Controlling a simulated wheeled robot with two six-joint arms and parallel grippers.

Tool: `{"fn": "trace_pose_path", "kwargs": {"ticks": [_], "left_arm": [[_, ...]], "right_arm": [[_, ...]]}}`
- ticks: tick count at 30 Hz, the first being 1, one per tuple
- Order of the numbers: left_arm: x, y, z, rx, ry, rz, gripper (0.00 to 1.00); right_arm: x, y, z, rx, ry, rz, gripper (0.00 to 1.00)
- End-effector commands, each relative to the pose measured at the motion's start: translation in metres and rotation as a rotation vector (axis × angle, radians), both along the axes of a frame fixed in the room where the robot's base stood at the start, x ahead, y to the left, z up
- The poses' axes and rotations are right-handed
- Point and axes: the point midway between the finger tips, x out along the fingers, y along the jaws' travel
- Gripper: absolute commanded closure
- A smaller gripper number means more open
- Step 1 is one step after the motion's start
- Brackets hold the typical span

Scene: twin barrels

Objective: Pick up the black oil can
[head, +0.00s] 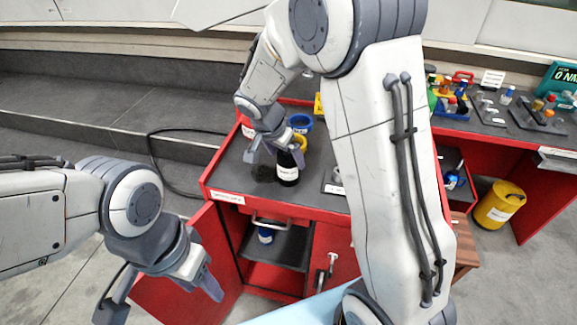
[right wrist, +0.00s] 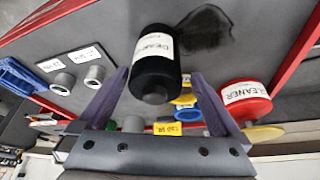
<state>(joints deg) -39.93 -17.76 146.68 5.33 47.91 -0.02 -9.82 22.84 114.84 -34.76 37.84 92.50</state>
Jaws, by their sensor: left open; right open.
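The black can (head: 288,173) with a white label stands on the dark top of the red cart (head: 215,190) in the head view. It also shows in the right wrist view (right wrist: 153,75), between my right gripper's fingers; its label is only partly legible. My right gripper (head: 274,154) is open, with its fingers on either side of the can; I cannot tell whether they touch it. Both fingers show in the right wrist view (right wrist: 160,100). My left gripper (head: 160,298) is open and empty at lower left, away from the can.
A dark wet patch (right wrist: 203,32) lies beside the can. A red cleaner container (right wrist: 247,102), a blue container (head: 300,122) and a yellow item stand close by. Metal sockets (right wrist: 95,74) lie on the cart. A yellow barrel (head: 499,204) stands under the right bench.

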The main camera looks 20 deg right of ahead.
Motion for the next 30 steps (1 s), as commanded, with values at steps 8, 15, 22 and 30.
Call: {"fn": "trace_pose_path", "kwargs": {"ticks": [8, 15, 22, 30], "left_arm": [[0.0, 0.0, 0.002, 0.0, 0.0, 0.0, 0.5], [0.0, 0.0, 0.004, 0.0, 0.0, 0.0, 0.5], [0.0, 0.0, 0.004, 0.0, 0.0, 0.0, 0.5], [0.0, 0.0, 0.003, 0.0, 0.0, 0.0, 0.5]], "right_arm": [[0.002, -0.009, -0.024, 0.0, 0.005, 0.001, 0.0], [0.007, -0.02, -0.056, 0.001, 0.004, 0.001, 0.0], [0.009, -0.021, -0.06, 0.002, -0.001, 0.002, 0.0], [0.009, -0.021, -0.06, 0.002, 0.001, 0.002, 0.73]]}}
